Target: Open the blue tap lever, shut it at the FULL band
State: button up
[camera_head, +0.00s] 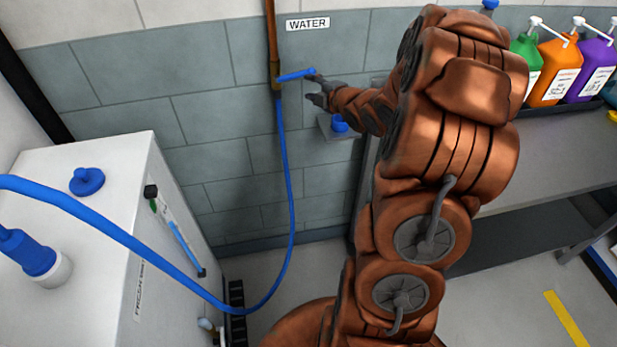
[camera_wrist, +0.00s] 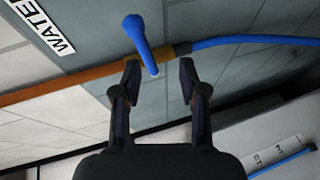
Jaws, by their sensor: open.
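The blue tap lever (camera_head: 296,75) sticks out sideways from the copper pipe (camera_head: 271,40), under the WATER sign. My gripper (camera_head: 314,86) is open at the lever's free end. In the wrist view the lever (camera_wrist: 143,40) lies across the pipe, and its lower end shows between my open fingertips (camera_wrist: 158,80); I cannot tell whether they touch it. The white tank (camera_head: 95,165) stands at left. Its side gauge (camera_head: 184,243) shows blue in the lower part and a green band (camera_head: 154,207) near the top, above the blue.
A blue hose (camera_head: 288,180) hangs from the tap, loops low and rises across the tank. A small wall shelf (camera_head: 335,133) with a blue knob sits below my gripper. A bench (camera_head: 545,160) with pump bottles (camera_head: 556,70) stands at right. The floor at lower right is open.

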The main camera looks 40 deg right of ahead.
jog(key=s+a+f+m+g+b, duration=0.1)
jog(key=s+a+f+m+g, duration=0.1)
jog(key=s+a+m+g, duration=0.3)
jog(key=s+a+f+m+g+h+b, duration=0.1)
jog(key=s+a+f+m+g+b, duration=0.1)
jog(key=s+a+m+g, duration=0.4)
jog(key=s+a+f+m, duration=0.1)
jog(key=s+a, duration=0.4)
jog(key=s, duration=0.5)
jog(key=shift+s+a+f+g+h, duration=0.15)
jog(key=shift+s+f+g+h, duration=0.05)
jog(key=shift+s+g+h, duration=0.1)
